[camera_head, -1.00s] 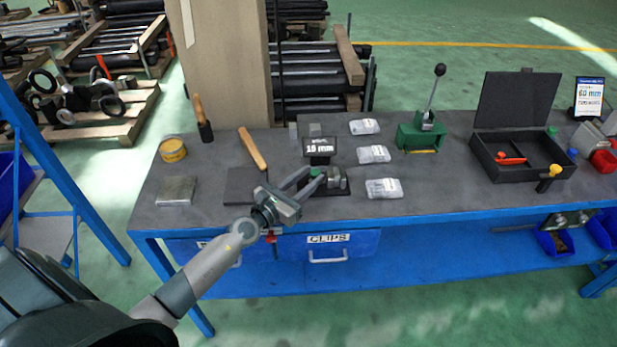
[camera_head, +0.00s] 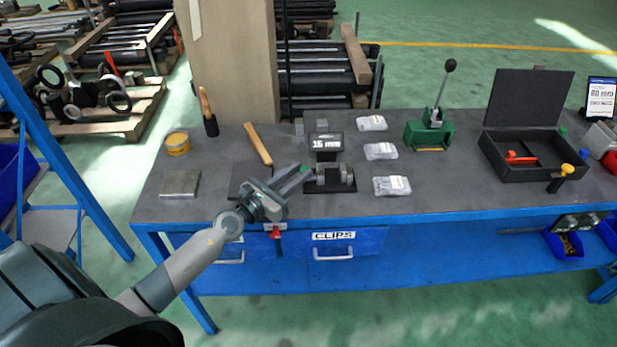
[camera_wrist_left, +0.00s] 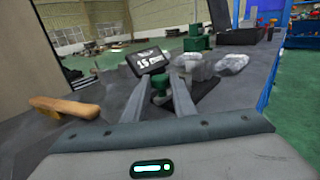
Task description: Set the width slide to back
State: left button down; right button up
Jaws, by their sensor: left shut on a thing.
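The width slide is a small fixture with grey blocks (camera_head: 336,178) on a black base, near the front edge of the bench. A black display (camera_head: 326,142) reading 15 mm stands just behind it. My left gripper (camera_head: 302,170) is at the fixture's left end, its fingers close together. In the left wrist view, a green knob (camera_wrist_left: 160,84) sits between the fingertips of my left gripper (camera_wrist_left: 160,80), just below the display (camera_wrist_left: 147,62). The fingers are shut on this knob and partly hide it. The fixture's blocks are hard to make out there. My right gripper is not in view.
Clear bags (camera_head: 391,186) lie in a row right of the fixture. A wooden-handled tool (camera_head: 258,145) and a dark plate lie left. A green lever press (camera_head: 430,132) and an open black case (camera_head: 527,158) stand farther right. The bench front between them is clear.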

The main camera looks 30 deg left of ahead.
pick_arm(q)
jog(key=shift+a, duration=0.1)
jog(key=c, duration=1.7)
grip_release()
jog(key=shift+s+a, duration=0.1)
jog(key=shift+c, duration=0.2)
jog(key=shift+a, duration=0.1)
jog(key=shift+s, duration=0.1)
